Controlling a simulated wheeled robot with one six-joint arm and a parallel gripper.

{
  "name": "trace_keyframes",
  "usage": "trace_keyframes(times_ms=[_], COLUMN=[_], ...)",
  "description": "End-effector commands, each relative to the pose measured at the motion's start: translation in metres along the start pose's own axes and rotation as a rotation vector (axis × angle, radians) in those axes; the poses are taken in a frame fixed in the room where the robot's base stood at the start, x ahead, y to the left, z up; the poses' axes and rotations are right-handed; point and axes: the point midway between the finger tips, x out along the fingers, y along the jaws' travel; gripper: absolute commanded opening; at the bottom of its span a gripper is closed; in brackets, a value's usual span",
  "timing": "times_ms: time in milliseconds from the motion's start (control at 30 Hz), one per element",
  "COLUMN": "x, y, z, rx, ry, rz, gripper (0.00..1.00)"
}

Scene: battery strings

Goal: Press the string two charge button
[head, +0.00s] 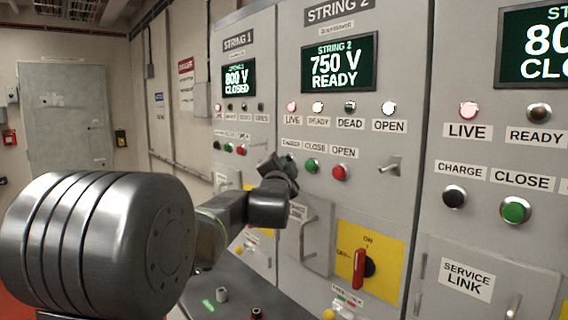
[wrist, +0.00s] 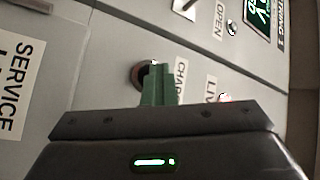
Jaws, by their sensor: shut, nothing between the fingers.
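The string two panel (head: 397,60) stands in the middle of the head view, its display (head: 339,63) reading 750 V READY. Its CHARGE label is partly visible; my gripper (head: 288,168) covers the charge button there. The green close button (head: 312,165) and red open button (head: 341,172) sit just right of the gripper. In the wrist view, turned sideways, the dark round charge button (wrist: 137,76) shows partly behind my shut, empty fingers (wrist: 158,84), beside the CHARGE label (wrist: 181,82). The fingertips overlap the button's edge; I cannot tell whether they touch it.
A toggle switch (head: 390,166) stands right of the red button. Below are a service link handle (head: 306,238) and a red rotary handle (head: 359,268) on a yellow plate. The string one panel (head: 236,172) is left; another panel (head: 461,231) is right.

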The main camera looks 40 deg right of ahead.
Motion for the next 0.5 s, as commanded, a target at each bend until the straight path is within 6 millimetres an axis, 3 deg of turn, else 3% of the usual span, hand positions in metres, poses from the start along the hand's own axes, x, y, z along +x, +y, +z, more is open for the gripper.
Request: trace_keyframes(times_ms=[500], x=[-0.031], y=[-0.024], z=[0.023], rx=[0.002], ry=[-0.002], rz=[0.0], gripper=[0.0])
